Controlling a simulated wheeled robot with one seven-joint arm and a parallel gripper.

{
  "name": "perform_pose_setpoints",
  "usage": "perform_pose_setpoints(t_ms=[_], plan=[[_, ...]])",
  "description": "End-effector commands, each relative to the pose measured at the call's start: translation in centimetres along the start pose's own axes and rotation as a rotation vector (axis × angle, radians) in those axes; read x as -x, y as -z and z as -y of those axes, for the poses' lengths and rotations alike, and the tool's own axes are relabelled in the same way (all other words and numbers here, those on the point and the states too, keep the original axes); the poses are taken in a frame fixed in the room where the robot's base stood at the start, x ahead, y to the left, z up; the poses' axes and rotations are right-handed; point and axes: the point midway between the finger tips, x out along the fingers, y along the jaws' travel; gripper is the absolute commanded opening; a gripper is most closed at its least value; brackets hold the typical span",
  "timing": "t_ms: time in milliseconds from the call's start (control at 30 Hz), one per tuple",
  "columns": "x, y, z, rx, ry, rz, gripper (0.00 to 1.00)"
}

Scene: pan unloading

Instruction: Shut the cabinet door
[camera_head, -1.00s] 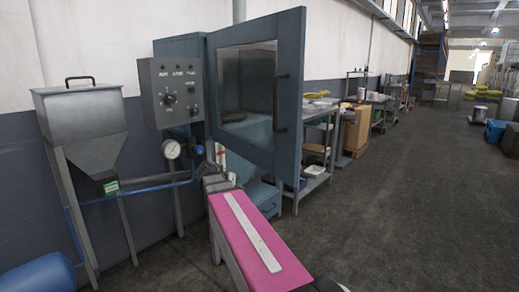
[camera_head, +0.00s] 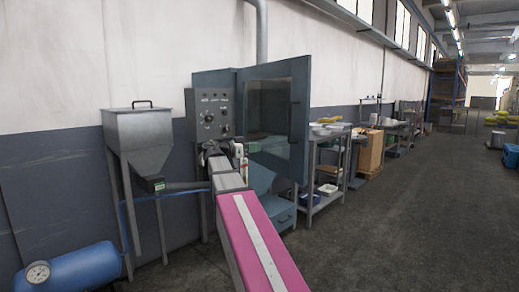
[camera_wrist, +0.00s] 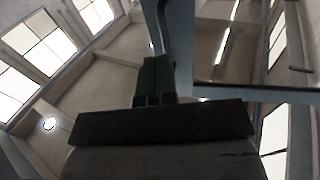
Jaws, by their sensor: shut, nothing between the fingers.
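The cabinet door (camera_head: 299,146) stands wide open in the head view, swung out to the right. It has a blue-grey frame, a glass window and a dark vertical handle (camera_head: 291,122). The cabinet body is mostly hidden behind the door and the control panel. My arm reaches towards the area under the panel, left of the door. My gripper (camera_wrist: 154,75) shows in the wrist view with its dark green fingers shut and empty. A blue-grey frame with a pane (camera_wrist: 180,45), apparently the door, shows beyond and right of the fingers. I cannot tell whether they touch it.
The control panel (camera_head: 212,115) sits left of the door. A grey hopper (camera_head: 143,128) on legs and a blue tank (camera_head: 75,270) with a gauge stand further left. A metal shelf table (camera_head: 328,160) stands behind the door.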

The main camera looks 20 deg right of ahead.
Motion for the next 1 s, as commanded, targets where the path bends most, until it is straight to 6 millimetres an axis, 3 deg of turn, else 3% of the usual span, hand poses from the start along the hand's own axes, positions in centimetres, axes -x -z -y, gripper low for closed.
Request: perform_pose_setpoints(t_ms=[600, 1000], plan=[[-10.3, -0.1, 0.0, 0.002, 0.000, 0.001, 0.00], [-12.0, -0.1, 0.0, 0.002, 0.002, 0.001, 0.00]])
